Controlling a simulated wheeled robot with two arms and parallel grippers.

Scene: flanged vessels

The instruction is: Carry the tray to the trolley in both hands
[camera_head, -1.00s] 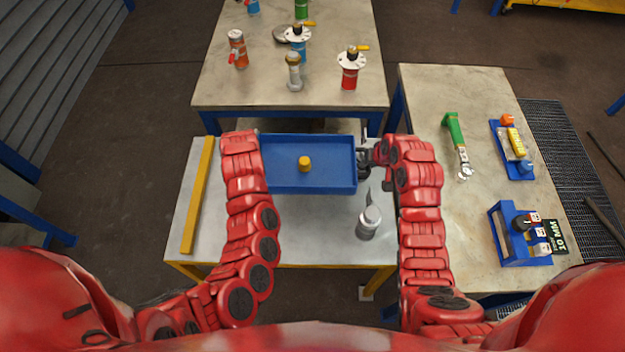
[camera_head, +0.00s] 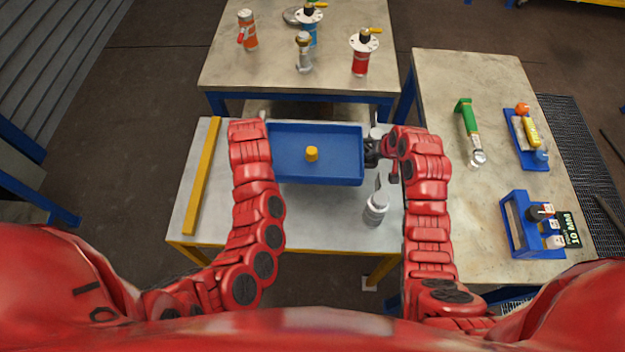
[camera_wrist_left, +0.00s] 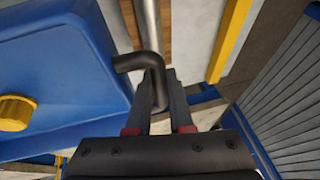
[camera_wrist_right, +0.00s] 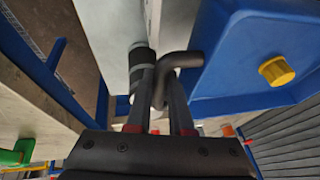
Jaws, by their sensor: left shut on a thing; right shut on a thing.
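The blue tray (camera_head: 290,173) is level over the trolley's grey top (camera_head: 320,225); I cannot tell whether it touches. A yellow knob-like piece (camera_head: 312,154) stands in it and also shows in the left wrist view (camera_wrist_left: 15,112) and right wrist view (camera_wrist_right: 277,71). My left gripper (camera_wrist_left: 160,88) is shut on a dark bent handle at one tray end; my forearm hides it in the head view. My right gripper (camera_head: 374,150) is shut on the other dark handle (camera_wrist_right: 180,60), seen in the right wrist view.
A grey bottle (camera_head: 377,208) stands on the trolley near my right arm. A yellow bar (camera_head: 202,175) runs along its left side. The back table (camera_head: 270,78) holds several flanged vessels. The right table (camera_head: 440,75) holds a green-handled tool (camera_head: 468,125) and blue racks (camera_head: 515,235).

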